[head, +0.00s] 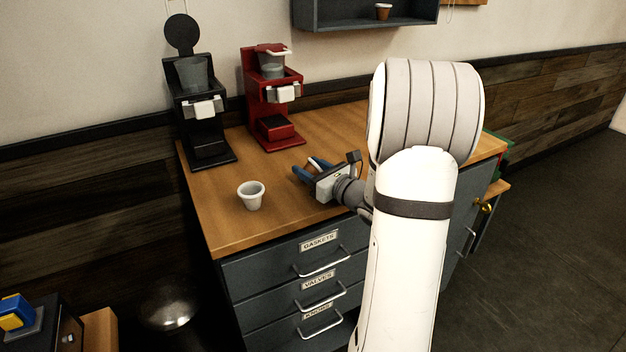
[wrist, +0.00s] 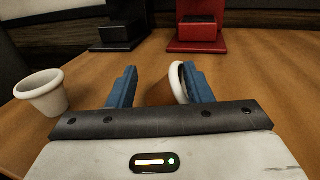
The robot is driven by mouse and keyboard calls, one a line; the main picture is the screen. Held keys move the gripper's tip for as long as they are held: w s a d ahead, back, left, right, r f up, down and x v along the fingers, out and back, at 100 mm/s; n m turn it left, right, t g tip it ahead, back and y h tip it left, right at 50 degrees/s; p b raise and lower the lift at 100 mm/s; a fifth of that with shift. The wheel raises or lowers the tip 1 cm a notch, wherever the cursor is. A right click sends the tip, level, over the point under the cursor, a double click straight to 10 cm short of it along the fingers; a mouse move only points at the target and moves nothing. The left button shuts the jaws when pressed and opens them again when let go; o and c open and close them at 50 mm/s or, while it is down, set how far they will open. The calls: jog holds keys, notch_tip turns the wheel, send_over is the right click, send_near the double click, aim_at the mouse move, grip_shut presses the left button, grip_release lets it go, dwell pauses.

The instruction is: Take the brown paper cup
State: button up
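A brown cup with a white rim (wrist: 163,91) appears to lie tilted on its side on the wooden counter, its rim toward the right. In the wrist view it sits between the blue fingers of my gripper (wrist: 160,88), close to the right finger, which hides part of the rim. A gap shows between the cup and the left finger. My gripper (head: 307,170) is open and low over the counter in the head view; the cup (head: 315,164) is partly hidden by the fingers there.
A white cup (head: 251,196) stands upright left of my gripper. A black brewer (head: 203,115) and a red brewer (head: 272,100) stand at the back of the counter (head: 215,226). A small brown cup (head: 383,11) sits on the wall shelf. Labelled drawers (head: 318,270) are below.

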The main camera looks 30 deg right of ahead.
grip_shut()
dwell(0.4)
